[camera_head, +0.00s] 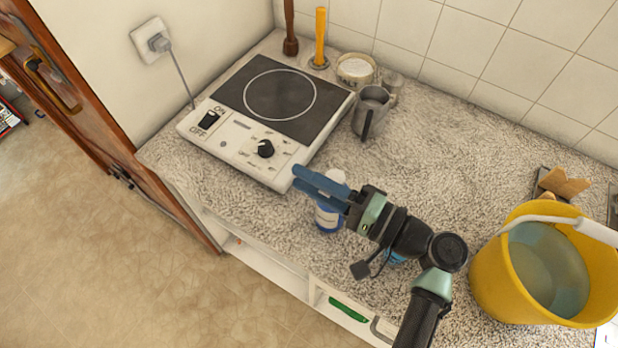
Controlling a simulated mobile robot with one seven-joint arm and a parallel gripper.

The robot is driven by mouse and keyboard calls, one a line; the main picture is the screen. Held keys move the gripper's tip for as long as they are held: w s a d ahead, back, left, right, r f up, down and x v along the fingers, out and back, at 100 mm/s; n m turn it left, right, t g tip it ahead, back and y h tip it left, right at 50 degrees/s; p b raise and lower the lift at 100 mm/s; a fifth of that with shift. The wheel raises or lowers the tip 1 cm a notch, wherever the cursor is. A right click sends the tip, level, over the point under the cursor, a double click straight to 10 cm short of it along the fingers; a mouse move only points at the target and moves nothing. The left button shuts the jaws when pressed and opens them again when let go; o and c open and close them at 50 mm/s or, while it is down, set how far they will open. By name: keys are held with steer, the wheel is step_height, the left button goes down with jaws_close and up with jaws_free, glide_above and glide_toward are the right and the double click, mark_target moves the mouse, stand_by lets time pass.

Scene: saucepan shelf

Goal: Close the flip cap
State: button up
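A small white bottle with a blue label (327,219) stands on the counter in front of the hot plate. Its white top (334,177) shows just above my fingers, but the flip cap's state is not clear. My gripper (296,177) reaches left with two blue fingers, which pass in front of the bottle's upper part in this view. The fingers lie close together, and I cannot tell whether there is a gap between them. They hide part of the bottle, and I cannot tell whether they touch it.
A yellow bucket (487,272) stands at the right. The speckled counter (450,150) is clear in the middle. Its front edge is near the bottle.

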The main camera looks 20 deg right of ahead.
steer(key=b+v, duration=0.1)
steer(key=v, duration=0.6)
steer(key=shift+s+d+b, duration=0.15)
steer(key=shift+s+b, duration=0.1)
steer(key=shift+b, duration=0.1)
